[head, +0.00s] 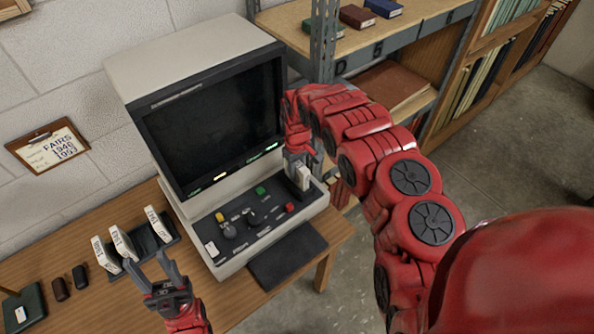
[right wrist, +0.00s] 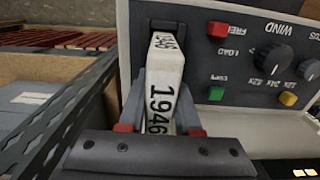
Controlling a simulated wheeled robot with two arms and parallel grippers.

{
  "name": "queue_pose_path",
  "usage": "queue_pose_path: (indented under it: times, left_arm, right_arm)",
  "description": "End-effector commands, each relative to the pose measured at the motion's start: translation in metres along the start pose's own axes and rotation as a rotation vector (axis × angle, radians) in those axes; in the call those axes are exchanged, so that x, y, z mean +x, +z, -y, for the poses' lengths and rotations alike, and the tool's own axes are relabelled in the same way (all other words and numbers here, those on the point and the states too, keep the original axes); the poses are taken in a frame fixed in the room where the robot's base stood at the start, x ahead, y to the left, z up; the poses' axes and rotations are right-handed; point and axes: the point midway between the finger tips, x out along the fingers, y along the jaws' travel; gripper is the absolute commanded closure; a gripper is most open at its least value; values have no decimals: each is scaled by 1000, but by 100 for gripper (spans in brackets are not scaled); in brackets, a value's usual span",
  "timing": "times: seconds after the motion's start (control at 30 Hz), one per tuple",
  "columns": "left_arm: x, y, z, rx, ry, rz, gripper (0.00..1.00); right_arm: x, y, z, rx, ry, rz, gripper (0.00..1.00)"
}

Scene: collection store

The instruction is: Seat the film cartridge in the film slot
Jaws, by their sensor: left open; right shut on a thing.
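The white film cartridge (head: 304,178), marked 1946, is in my right gripper (head: 298,168) at the right end of the film reader's control panel. The right wrist view shows the cartridge (right wrist: 162,85) between the two fingers of my right gripper (right wrist: 160,128). Its far end is at a dark opening in the panel, which looks like the film slot (right wrist: 167,24). The cartridge covers most of that opening, so I cannot tell whether its end is inside. My left gripper (head: 164,278) is open and empty, in front of the cartridge rack.
The film reader (head: 190,60) with its dark screen stands on a wooden desk (head: 262,296). Several white cartridges (head: 123,242) stand in a dark rack to its left. Panel knobs and buttons (right wrist: 217,29) lie beside the slot. A metal shelf (head: 322,60) stands close on the right.

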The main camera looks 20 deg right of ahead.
Motion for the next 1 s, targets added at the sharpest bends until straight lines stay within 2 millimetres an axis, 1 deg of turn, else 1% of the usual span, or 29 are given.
queue_pose_path:
  times: [0.57,1.0]
  left_arm:
    - [-2,0,0,0,0,0,50]
    - [-8,1,0,0,0,0,50]
  right_arm:
    - [1,0,0,0,0,0,100]
    - [9,-1,0,0,0,-1,100]
